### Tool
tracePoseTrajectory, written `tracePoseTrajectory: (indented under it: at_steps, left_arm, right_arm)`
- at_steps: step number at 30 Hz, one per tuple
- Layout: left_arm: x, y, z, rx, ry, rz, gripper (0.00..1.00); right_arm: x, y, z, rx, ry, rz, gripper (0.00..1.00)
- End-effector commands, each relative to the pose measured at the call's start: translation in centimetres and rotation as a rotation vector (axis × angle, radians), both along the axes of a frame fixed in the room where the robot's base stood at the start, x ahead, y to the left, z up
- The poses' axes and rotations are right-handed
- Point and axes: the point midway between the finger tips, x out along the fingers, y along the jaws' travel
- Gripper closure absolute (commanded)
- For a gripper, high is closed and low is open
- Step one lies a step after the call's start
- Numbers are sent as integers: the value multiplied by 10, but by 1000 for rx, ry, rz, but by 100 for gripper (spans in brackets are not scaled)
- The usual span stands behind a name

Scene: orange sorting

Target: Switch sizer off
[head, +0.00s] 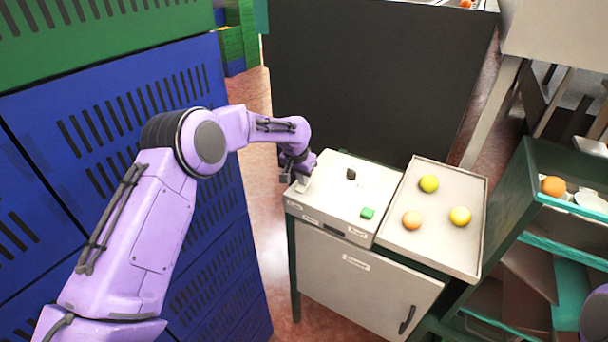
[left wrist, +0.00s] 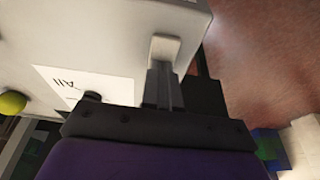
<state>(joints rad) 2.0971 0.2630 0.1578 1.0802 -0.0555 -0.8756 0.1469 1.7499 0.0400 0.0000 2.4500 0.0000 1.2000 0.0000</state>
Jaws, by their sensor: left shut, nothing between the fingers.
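The sizer's control box (head: 325,205) is a pale box with a sloped top on a cabinet. Its top carries a black knob (head: 351,174), a green button (head: 367,213) and small labels. My left gripper (head: 303,184) is shut and empty at the box's left end. In the left wrist view, the shut fingers (left wrist: 163,92) are at a light raised block (left wrist: 164,48) on the box; I cannot tell whether they touch it. A white label (left wrist: 85,85) and a dark knob (left wrist: 93,97) show beside them. My right gripper is not in view.
A grey tray (head: 433,252) with several round fruits stands right of the box. Blue crates (head: 150,85) rise close on the left. A black panel (head: 375,80) stands behind the box. A green rack (head: 530,225) is at the right.

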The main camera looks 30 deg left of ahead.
Motion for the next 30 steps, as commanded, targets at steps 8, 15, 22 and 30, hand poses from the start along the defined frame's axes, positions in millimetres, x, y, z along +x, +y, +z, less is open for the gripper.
tracePoseTrajectory:
  at_steps: [8,15,22,30]
  left_arm:
    - [-8,1,1,0,2,1,100]
    - [-8,1,3,0,1,1,100]
    - [-11,3,41,0,-1,3,100]
    - [-37,6,93,0,-4,4,100]
  right_arm:
    - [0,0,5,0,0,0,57]
    - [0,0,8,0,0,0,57]
    - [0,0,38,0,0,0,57]
    - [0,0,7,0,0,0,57]
